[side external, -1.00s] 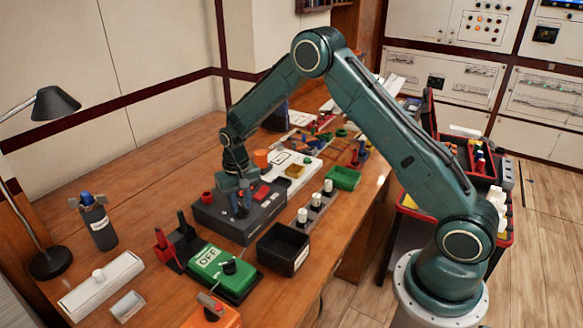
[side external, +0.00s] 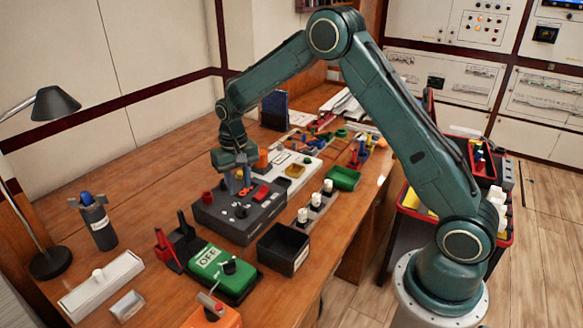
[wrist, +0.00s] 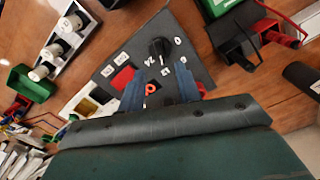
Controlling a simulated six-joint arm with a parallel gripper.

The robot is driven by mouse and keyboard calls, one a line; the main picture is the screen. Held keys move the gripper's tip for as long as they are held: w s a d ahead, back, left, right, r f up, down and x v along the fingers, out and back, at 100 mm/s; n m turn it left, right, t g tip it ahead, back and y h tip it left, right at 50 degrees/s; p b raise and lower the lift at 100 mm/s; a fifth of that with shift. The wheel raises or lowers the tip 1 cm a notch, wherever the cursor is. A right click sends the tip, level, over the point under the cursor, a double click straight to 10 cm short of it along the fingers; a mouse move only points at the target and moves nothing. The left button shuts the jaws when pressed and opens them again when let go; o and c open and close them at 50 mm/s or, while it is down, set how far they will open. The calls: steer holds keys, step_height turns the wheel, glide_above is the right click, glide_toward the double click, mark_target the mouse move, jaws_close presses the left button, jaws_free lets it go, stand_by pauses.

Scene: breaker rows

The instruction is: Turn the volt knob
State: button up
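A dark grey control box (side external: 215,222) stands on the bench and also fills the middle of the wrist view (wrist: 196,62). On its top are a black knob (side external: 241,212) and a red square part (side external: 262,192). The wrist view shows the black knob (wrist: 160,48) with small white labels around it, too small to read surely. My gripper (side external: 240,184) is above the box's far part, clear of the black knob. In the wrist view, its blue fingers (wrist: 160,86) are apart, with a small red ring-like part (wrist: 150,89) showing between them. Nothing is held.
A black bin (side external: 283,250) and a rail with three white-topped knobs (side external: 315,204) stand right of the box. A green OFF switch unit (side external: 222,272) is in front. A red cylinder (side external: 207,197) rises at the box's left edge.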

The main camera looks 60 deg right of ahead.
step_height(320, 180, up, 7)
stand_by(0.4)
steer(key=shift+r, duration=0.1)
steer(key=s+a+r+n+t, duration=0.2)
steer(key=s+a+r+t, duration=0.1)
steer(key=s+r, duration=1.15)
steer(key=s+a+n+t, duration=0.1)
steer(key=s+n+t, duration=0.1)
steer(key=s, duration=1.7)
steer(key=shift+f+n+t, duration=0.3)
steer(key=shift+f+n, duration=0.1)
steer(key=shift+n, duration=0.1)
